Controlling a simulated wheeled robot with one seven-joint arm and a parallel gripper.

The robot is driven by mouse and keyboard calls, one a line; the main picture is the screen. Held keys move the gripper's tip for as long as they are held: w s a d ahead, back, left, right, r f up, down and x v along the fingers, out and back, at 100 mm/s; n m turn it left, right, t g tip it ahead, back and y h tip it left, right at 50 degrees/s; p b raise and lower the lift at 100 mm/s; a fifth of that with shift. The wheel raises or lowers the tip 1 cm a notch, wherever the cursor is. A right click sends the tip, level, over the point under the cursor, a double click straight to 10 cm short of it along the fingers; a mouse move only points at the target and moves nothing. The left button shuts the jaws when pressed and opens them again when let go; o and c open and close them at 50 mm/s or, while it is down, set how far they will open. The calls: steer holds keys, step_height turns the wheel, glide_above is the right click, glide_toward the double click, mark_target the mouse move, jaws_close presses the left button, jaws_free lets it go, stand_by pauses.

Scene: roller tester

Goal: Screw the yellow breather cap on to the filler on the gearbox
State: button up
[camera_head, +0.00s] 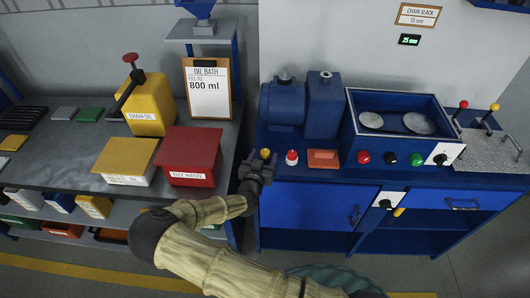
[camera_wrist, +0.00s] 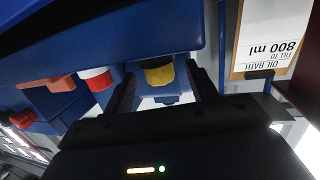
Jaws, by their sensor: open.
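The yellow breather cap (camera_head: 265,154) sits at the left front edge of the blue bench, and it also shows in the wrist view (camera_wrist: 158,74). My gripper (camera_head: 257,168) is open right by it. In the wrist view the two fingers (camera_wrist: 161,82) stand on either side of the cap, with gaps visible; I cannot tell how deep it lies between them. The blue gearbox (camera_head: 323,108) stands farther back on the bench, with a light round fitting (camera_head: 325,74) on top that looks like the filler.
A red-and-white cap (camera_head: 291,157) and an orange block (camera_head: 323,159) are to the right of the yellow cap. A blue motor (camera_head: 283,103) stands left of the gearbox. The red bin (camera_head: 190,157) and the oil bath sign (camera_head: 208,90) are left of my gripper.

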steer(key=shift+x, duration=1.25)
steer(key=shift+c, duration=0.5)
steer(key=c, duration=1)
